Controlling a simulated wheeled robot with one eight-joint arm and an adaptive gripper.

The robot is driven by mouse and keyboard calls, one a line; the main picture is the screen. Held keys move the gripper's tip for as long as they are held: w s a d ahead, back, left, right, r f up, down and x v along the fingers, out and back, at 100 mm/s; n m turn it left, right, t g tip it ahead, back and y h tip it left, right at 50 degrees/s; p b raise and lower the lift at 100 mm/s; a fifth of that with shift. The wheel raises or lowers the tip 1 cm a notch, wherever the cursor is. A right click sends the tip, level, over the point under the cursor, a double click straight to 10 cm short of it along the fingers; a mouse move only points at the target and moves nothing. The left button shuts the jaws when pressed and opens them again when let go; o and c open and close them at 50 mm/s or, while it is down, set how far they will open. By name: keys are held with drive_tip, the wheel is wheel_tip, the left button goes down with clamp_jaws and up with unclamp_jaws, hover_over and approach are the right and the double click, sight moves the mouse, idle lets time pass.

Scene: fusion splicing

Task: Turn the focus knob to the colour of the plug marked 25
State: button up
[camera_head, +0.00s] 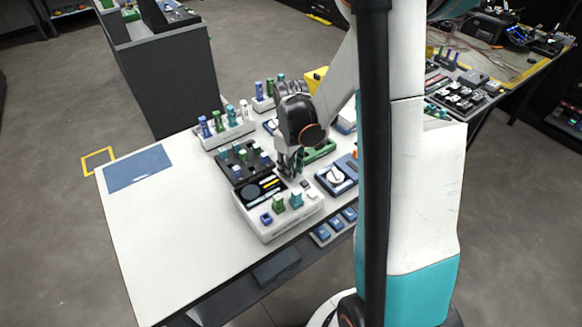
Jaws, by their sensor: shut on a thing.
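My gripper (290,168) points down at the back right of a white box (275,226) with a black round display. Its fingers are shut on a small part there, which looks like the focus knob, but the fingers hide it and its colour setting. Blue (266,218), green (279,204) and teal (296,200) plugs stand at the front of the box. More coloured plugs stand in a white rack (228,138) and a black tray (240,175) behind it. The number 25 is not readable on any plug.
A blue unit with a white dial (337,175) stands right of the box, near a green block (318,151). Another plug rack (264,104) is at the back. The table's left side is clear around a blue mat (138,168). My arm hides the table's right part.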

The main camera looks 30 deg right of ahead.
drive_tip(key=m, duration=0.3)
drive_tip(key=shift+m, duration=0.3)
drive_tip(key=shift+m+b, duration=0.3)
drive_tip(key=shift+m, duration=1.5)
drive_tip(key=o, duration=1.1)
drive_tip(key=shift+r, duration=0.1)
wheel_tip(320, 180, up, 12)
drive_tip(key=shift+f, duration=0.1)
